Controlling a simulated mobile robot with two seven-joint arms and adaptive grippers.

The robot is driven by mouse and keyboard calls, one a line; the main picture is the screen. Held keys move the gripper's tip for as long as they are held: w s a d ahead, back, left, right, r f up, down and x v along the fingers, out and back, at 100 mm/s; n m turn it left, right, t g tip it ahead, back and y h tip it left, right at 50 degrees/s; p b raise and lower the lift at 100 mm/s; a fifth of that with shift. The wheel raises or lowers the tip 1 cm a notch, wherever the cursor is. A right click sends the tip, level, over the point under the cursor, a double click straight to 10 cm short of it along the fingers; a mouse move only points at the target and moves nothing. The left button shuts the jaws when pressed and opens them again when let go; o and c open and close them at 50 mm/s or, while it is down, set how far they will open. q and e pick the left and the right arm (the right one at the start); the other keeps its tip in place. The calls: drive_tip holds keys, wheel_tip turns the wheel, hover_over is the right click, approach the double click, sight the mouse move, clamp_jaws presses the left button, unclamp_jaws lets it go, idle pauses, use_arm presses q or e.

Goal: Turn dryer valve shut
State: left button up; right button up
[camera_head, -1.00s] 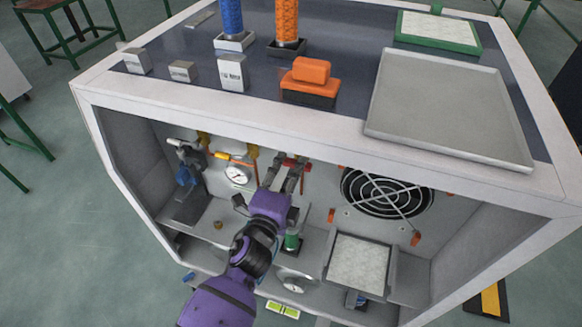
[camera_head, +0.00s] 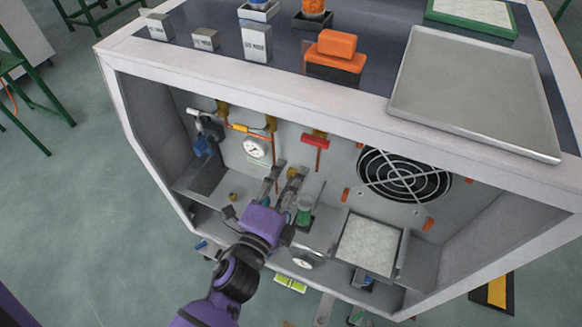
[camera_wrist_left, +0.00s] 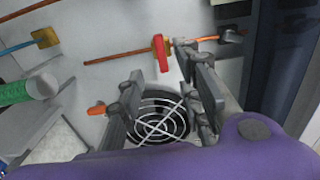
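A valve with a red handle (camera_head: 315,140) is on the cabinet's back wall, right of the round gauge; I take it as the dryer valve. Its handle lies crosswise to the thin orange pipe (camera_head: 318,160). In the left wrist view the red handle (camera_wrist_left: 159,53) also stands across the pipe, beyond the fingers. My left gripper (camera_head: 288,172) is below the handle and apart from it. Its two fingers (camera_wrist_left: 170,85) are spread with nothing between them. My right gripper is in neither view.
A round gauge (camera_head: 256,148) and another valve (camera_head: 205,128) are left of the red handle. A fan grille (camera_head: 403,175) is to its right. A green cylinder (camera_head: 304,211) and a white filter panel (camera_head: 368,246) stand below. The cabinet's top edge (camera_head: 340,99) overhangs the bay.

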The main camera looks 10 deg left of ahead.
use_arm(q)
drive_tip(key=s+a+f+n+g+y+p, duration=0.1)
drive_tip(key=s+a+f+n+g+y, duration=0.15)
drive_tip(key=a+f+n, duration=0.35)
drive_tip(key=s+a+f+n+g+y+p, duration=0.15)
drive_tip(key=s+f+n, duration=0.25)
drive_tip(key=n, duration=0.4)
drive_tip(key=s+a+f+n+g+p, duration=0.1)
drive_tip(key=s+a+f+n+g, duration=0.1)
drive_tip(key=s, duration=0.8)
drive_tip(key=s+a+f+n+g+y+p, duration=0.1)
drive_tip(key=s+a+f+n, duration=0.4)
drive_tip(key=s, duration=0.5)
drive_tip(key=shift+s+a+f+g, duration=0.2)
drive_tip(key=shift+s+f+g, duration=0.05)
drive_tip(key=shift+f+g, duration=0.65)
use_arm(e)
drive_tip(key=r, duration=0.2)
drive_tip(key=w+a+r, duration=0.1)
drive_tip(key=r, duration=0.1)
